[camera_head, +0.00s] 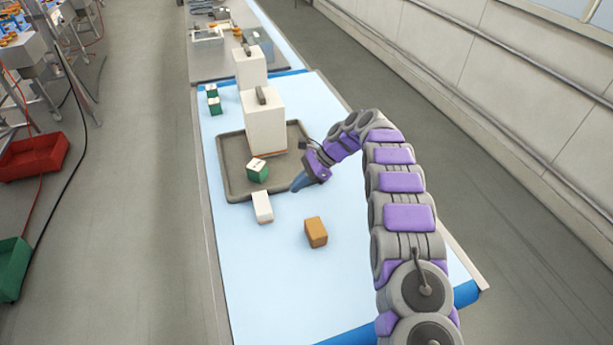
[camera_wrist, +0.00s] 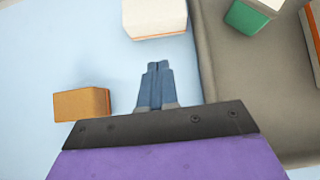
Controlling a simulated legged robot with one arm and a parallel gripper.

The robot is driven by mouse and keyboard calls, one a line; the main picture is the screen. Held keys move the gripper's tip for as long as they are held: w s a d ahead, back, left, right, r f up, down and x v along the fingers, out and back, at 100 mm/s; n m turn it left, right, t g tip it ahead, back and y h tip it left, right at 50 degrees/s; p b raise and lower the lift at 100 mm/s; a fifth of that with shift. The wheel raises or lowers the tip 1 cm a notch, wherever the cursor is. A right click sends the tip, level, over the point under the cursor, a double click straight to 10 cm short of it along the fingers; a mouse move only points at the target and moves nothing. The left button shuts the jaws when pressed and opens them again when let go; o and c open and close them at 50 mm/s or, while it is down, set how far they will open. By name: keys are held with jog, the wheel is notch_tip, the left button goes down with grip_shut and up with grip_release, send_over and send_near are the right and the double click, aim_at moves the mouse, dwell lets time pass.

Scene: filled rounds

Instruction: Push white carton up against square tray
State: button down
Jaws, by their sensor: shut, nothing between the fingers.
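The white carton (camera_head: 262,206) is a small white box with an orange band near its base. It stands on the light blue table just in front of the square tray (camera_head: 237,192), close to its near edge; I cannot tell from the head view whether they touch. In the wrist view the white carton (camera_wrist: 154,17) is at the top, with a narrow blue strip between it and the grey tray (camera_wrist: 225,85). My gripper (camera_head: 297,187) is shut and empty, to the right of the carton and apart from it. Its blue fingers (camera_wrist: 157,75) point toward the carton in the wrist view.
An orange-brown box (camera_head: 316,232) stands on the table to the carton's lower right. The tray holds a green-and-white box (camera_head: 257,170) and a tall white box (camera_head: 264,122). Another tall white box (camera_head: 249,68) and two small green boxes stand farther back.

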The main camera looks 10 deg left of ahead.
aim_at(264, 201)
jog(key=x, duration=0.3)
jog(key=shift+s+a+f, duration=0.15)
jog(key=shift+f, duration=0.1)
jog(key=shift+s+a+r, duration=0.1)
jog(key=shift+s+a, duration=0.15)
jog(key=shift+a, duration=0.3)
jog(key=shift+s+a, duration=0.3)
jog(key=shift+a, duration=0.25)
jog(key=shift+s+a, duration=0.35)
jog(key=shift+a, duration=0.25)
jog(key=shift+s+a+r+p, duration=0.1)
jog(key=shift+s+a+p, duration=0.25)
jog(key=shift+a, duration=0.15)
jog(key=shift+s+a+r+p, duration=0.1)
jog(key=shift+s+a+p, duration=0.2)
jog(key=shift+a, duration=0.2)
jog(key=shift+s+a, duration=0.2)
jog(key=shift+a, duration=0.05)
jog(key=shift+f, duration=0.15)
